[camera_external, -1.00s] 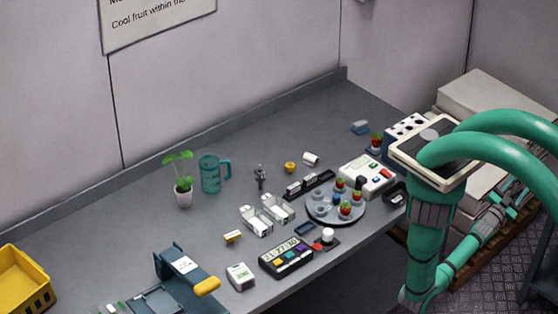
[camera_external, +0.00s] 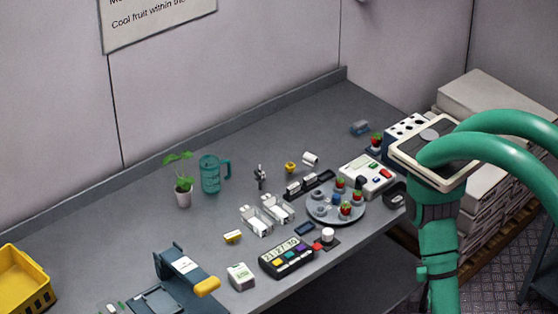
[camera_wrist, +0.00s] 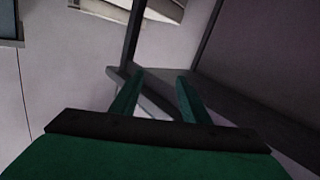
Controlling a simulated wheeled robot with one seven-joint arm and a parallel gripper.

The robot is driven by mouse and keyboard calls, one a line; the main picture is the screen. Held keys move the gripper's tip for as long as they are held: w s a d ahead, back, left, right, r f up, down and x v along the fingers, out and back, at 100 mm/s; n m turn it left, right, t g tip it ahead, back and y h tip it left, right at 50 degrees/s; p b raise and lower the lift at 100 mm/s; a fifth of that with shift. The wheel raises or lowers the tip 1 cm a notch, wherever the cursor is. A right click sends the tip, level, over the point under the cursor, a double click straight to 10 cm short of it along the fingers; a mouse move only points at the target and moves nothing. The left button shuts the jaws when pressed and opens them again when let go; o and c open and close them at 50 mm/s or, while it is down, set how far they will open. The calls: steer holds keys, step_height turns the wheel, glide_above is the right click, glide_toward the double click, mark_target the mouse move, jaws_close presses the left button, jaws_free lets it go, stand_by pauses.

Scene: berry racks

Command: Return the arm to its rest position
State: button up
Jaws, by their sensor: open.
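My green arm hangs at the right of the external view, off the right end of the grey bench (camera_external: 130,222). Its lower part runs down out of the bottom of that view, and the gripper itself does not show there. In the wrist view my gripper (camera_wrist: 158,80) has its two green fingers apart with nothing between them. Pale wall and dark grey edges lie beyond the fingertips, and no berry is close to them.
A round grey rack (camera_external: 318,216) with several red berries stands near the bench's front edge. A white device (camera_external: 366,175), a plant (camera_external: 183,190), a teal mug (camera_external: 210,174) and a yellow crate (camera_external: 38,298) also stand there. Stacked boxes (camera_external: 490,95) are behind my arm.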

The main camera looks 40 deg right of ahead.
steer(key=a+r+n+t+y, duration=0.1)
steer(key=a+r+y, duration=0.3)
steer(key=a, duration=0.6)
steer(key=a+r+n+t+y, duration=0.1)
steer(key=a+r+n+y, duration=0.2)
steer(key=a, duration=0.8)
steer(key=w+a+r+n+t+y, duration=0.1)
steer(key=a+r+n+y, duration=0.2)
steer(key=a, duration=0.7)
step_height(320, 180, up, 2)
steer(key=shift+a+r+y, duration=0.1)
steer(key=shift+a+y, duration=0.05)
steer(key=shift+y, duration=0.85)
